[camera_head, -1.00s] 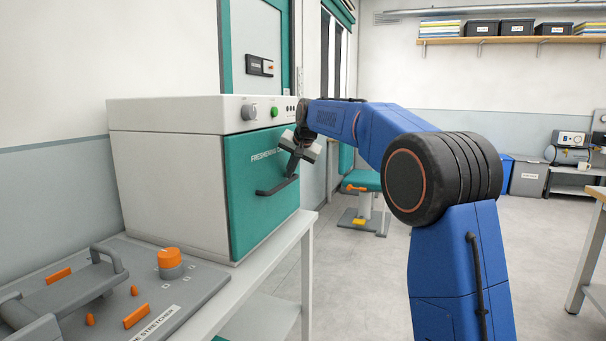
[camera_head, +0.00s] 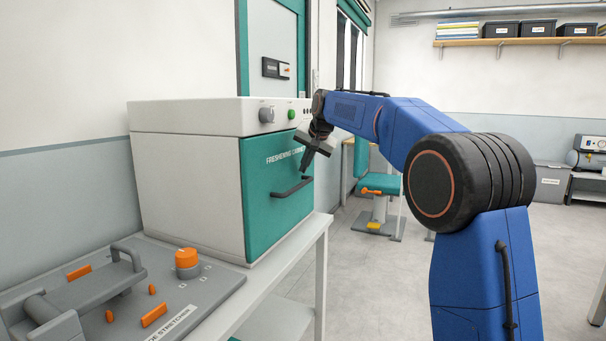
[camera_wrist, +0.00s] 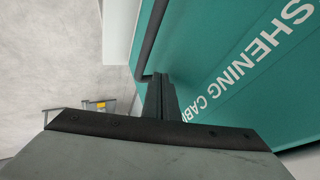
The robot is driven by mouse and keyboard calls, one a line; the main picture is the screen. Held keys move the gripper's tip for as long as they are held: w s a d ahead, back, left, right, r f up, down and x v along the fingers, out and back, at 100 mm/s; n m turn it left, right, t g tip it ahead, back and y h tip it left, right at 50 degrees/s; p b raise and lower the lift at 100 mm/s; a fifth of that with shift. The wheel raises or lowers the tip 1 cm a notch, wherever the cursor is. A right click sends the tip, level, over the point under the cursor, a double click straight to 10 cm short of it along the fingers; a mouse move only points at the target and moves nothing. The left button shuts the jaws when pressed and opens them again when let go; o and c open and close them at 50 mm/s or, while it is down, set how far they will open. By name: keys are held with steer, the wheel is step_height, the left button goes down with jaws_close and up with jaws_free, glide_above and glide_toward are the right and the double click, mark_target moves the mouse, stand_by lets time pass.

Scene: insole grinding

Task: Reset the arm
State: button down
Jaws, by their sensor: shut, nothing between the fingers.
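My gripper (camera_head: 305,168) is in front of the teal door of the freshening cabinet (camera_head: 262,180), by the upper end of the door's dark handle (camera_head: 292,188). Its fingers are shut with nothing between them. In the wrist view my gripper (camera_wrist: 160,82) points along the teal door (camera_wrist: 225,70) with its white lettering. The dark handle (camera_wrist: 152,40) runs just beyond the fingertips there. I cannot tell whether the fingers touch it. The door looks closed. My blue arm reaches in from the right.
A grey stretcher machine (camera_head: 215,285) with orange knobs stands at the lower left on the same bench (camera_head: 300,262). A teal chair (camera_head: 375,180) stands behind my arm. A shelf with boxes (camera_head: 520,38) hangs at the back right. Open floor (camera_head: 385,280) lies right of the bench.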

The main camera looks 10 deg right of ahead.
steer(key=d+v, duration=0.1)
steer(key=v, duration=0.5)
steer(key=s+d+f+n, duration=0.1)
steer(key=s+d+f, duration=0.15)
steer(key=s, duration=0.65)
steer(key=s+d+f+n+g+h, duration=0.1)
steer(key=s+f, duration=0.3)
steer(key=s, duration=0.6)
steer(key=s+d+f, duration=0.2)
steer(key=s+f, duration=0.1)
steer(key=s, duration=0.6)
steer(key=s+d+f+n, duration=0.1)
steer(key=s+d+f, duration=0.1)
steer(key=s+f, duration=0.9)
steer(key=s+d+f+n+g+h, duration=0.1)
steer(key=s+d+f+n, duration=0.1)
steer(key=s+f, duration=0.9)
steer(key=s, duration=0.5)
steer(key=shift+s, duration=0.3)
steer(key=shift+r, duration=0.1)
